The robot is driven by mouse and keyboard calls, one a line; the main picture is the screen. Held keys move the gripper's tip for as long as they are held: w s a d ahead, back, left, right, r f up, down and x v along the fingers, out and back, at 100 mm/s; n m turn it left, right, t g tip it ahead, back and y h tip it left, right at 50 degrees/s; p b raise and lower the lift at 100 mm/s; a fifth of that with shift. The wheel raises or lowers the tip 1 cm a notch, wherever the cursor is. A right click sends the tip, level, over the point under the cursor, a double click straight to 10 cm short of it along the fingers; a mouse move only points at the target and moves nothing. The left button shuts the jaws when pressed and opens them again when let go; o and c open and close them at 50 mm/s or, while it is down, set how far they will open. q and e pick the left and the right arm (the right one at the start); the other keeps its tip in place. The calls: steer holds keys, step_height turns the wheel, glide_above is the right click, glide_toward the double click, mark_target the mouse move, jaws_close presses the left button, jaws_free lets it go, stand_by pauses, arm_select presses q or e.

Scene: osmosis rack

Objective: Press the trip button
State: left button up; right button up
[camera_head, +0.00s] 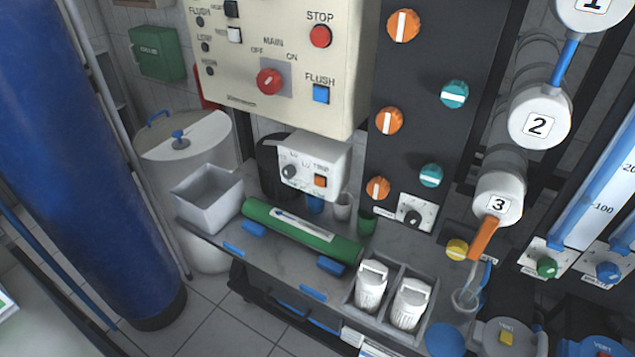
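The trip button is a small orange square (320,181) on the front of a small white box (315,165). The word TRIP is printed above it. A dark round knob (289,171) sits to its left on the same box. The box stands at the back of the grey shelf, below the large cream control panel. The button's face is unobstructed in this view. Neither of my grippers shows in the head view.
The cream panel (350,70) hangs above the box. A green cylinder (300,232) lies in front of it, with a grey open bin (208,199) to the left. White lidded jars (371,286) stand at the front right. A large blue tank (75,150) fills the left.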

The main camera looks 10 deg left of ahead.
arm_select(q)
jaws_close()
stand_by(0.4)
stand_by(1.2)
